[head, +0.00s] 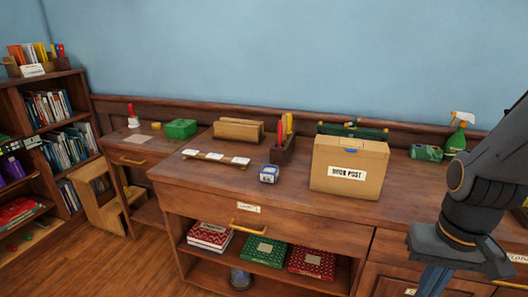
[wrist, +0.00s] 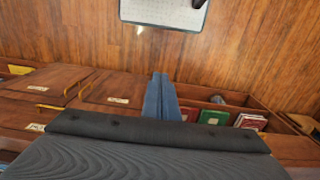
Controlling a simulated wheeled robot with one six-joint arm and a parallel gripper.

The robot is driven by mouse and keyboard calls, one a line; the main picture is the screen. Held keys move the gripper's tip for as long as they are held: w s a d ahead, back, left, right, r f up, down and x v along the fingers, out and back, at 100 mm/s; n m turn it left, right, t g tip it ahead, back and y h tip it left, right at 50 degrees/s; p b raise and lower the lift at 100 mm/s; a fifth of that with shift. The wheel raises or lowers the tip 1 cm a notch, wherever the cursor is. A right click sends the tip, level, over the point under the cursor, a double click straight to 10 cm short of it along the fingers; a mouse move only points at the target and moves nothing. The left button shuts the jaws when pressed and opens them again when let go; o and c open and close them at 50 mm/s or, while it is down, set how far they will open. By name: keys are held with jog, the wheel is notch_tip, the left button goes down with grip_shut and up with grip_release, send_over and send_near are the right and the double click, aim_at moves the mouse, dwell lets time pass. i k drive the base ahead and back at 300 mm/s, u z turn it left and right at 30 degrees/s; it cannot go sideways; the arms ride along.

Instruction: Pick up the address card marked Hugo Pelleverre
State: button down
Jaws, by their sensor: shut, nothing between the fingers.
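Several small white cards sit in a row on a low wooden strip (head: 230,162) on the desk top, left of centre in the head view. The writing on them is too small to read, so I cannot tell which is marked Hugo Pelleverre. My gripper (head: 433,283) hangs at the lower right of the head view, in front of the drawers and well away from the cards. In the wrist view its blue fingers (wrist: 161,98) are together and hold nothing. The cards do not show in the wrist view.
A cardboard box labelled BOOK POST (head: 347,183) stands on the desk, right of a small blue-and-white block (head: 269,174) and a dark pen holder (head: 283,150). Wrapped parcels (head: 264,250) lie on the open shelf below. The wooden floor (head: 145,262) is clear at the lower left.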

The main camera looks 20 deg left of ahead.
aim_at(236, 160)
jog(key=z, duration=2.85)
jog(key=k, duration=2.05)
jog(key=u, duration=2.3)
jog(key=i, duration=0.5)
jog(key=z, duration=0.05)
